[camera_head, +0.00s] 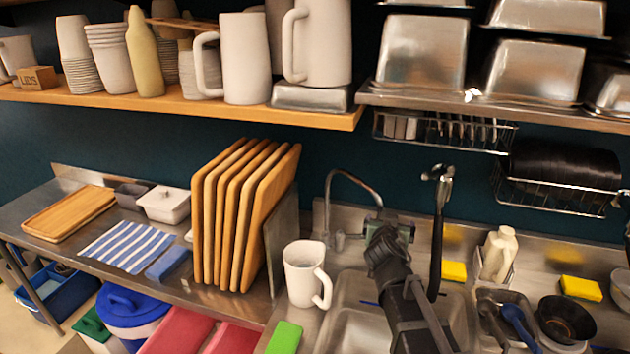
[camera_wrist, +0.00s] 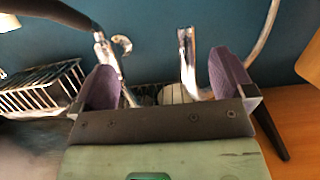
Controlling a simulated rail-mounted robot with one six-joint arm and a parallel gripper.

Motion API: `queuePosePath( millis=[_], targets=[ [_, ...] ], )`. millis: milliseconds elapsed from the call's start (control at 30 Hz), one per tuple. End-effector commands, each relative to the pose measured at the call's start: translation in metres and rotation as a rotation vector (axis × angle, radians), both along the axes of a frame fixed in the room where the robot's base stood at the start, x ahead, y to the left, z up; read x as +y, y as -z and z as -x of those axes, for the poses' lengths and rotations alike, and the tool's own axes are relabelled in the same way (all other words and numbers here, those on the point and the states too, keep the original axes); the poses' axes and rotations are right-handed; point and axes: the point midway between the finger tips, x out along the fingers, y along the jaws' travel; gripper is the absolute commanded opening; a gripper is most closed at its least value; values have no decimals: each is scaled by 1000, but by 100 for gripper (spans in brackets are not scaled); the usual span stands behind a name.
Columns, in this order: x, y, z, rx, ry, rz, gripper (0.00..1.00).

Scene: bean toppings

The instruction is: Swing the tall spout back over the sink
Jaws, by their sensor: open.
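The tall spout (camera_head: 346,171) is a thin chrome gooseneck rising behind the sink (camera_head: 362,325), at its back left. It arches to the right along the back wall, and its far end drops beside my gripper (camera_head: 383,217). In the wrist view, which looks upside down, the spout's straight chrome end (camera_wrist: 187,62) shows between the two purple fingertips of my gripper (camera_wrist: 165,78). The fingers are apart, and I see no contact with the tube. My forearm covers part of the sink.
A black-hosed sprayer (camera_head: 438,225) stands close to the right of my gripper; its chrome head (camera_wrist: 108,52) shows in the wrist view. A white mug (camera_head: 302,272) stands left of the sink. Upright wooden boards (camera_head: 245,215) are farther left. Wire racks (camera_head: 445,133) hang above right.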

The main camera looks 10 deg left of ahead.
Motion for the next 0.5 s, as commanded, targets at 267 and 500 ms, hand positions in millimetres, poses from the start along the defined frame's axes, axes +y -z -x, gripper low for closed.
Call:
queuePosePath(
  millis=[267, 500],
  targets=[
    [1, -16, 45, 0, -1, 1, 100],
    [3, -20, 63, 0, 1, 0, 100]
  ],
)
